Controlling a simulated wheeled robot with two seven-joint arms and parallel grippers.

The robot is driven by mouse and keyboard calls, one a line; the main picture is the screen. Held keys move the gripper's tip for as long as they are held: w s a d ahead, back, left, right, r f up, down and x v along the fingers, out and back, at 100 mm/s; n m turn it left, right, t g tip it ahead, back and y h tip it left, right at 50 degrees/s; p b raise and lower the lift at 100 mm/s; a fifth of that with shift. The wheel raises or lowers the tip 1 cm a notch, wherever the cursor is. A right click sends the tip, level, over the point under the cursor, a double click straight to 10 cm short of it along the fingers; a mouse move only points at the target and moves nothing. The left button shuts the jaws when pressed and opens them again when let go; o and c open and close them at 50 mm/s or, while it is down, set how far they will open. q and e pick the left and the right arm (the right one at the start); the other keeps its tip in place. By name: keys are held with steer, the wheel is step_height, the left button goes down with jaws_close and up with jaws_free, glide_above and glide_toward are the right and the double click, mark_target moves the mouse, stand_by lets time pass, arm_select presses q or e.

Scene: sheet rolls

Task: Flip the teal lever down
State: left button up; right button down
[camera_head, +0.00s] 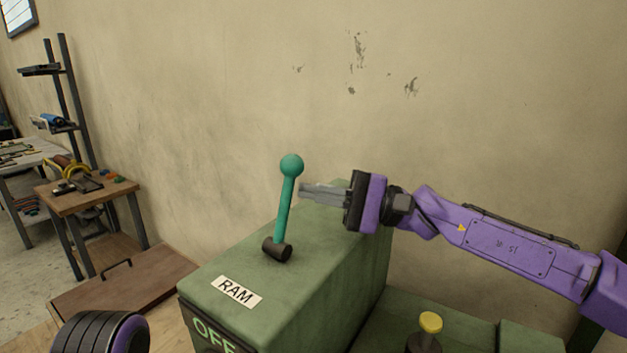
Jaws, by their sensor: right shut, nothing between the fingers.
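The teal lever (284,206) has a round knob on top and stands nearly upright, leaning slightly right, from a dark pivot (277,250). The pivot sits on top of a green machine box (325,258) with a "RAM" label and a lit "OFF" sign on its front. My right gripper (304,190) comes in from the right, shut and empty. Its fingertips are just right of the upper lever, below the knob; I cannot tell whether they touch it. A dark, purple-edged part of mine shows at the bottom left; the left gripper's fingers are not seen.
A yellow button (431,322) stands on a lower green surface at the right. A wooden table (85,196) with tools and a shelf rack stand at the far left. A bare wall is behind the machine. The space above the box's left side is free.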

steer(key=shift+s+a+r, duration=0.1)
steer(key=shift+s+a, duration=0.1)
steer(key=shift+s, duration=0.1)
steer(key=shift+s+r, duration=0.1)
steer(key=shift+r, duration=0.05)
steer(key=shift+s+a+r+n, duration=0.1)
steer(key=shift+n, duration=0.4)
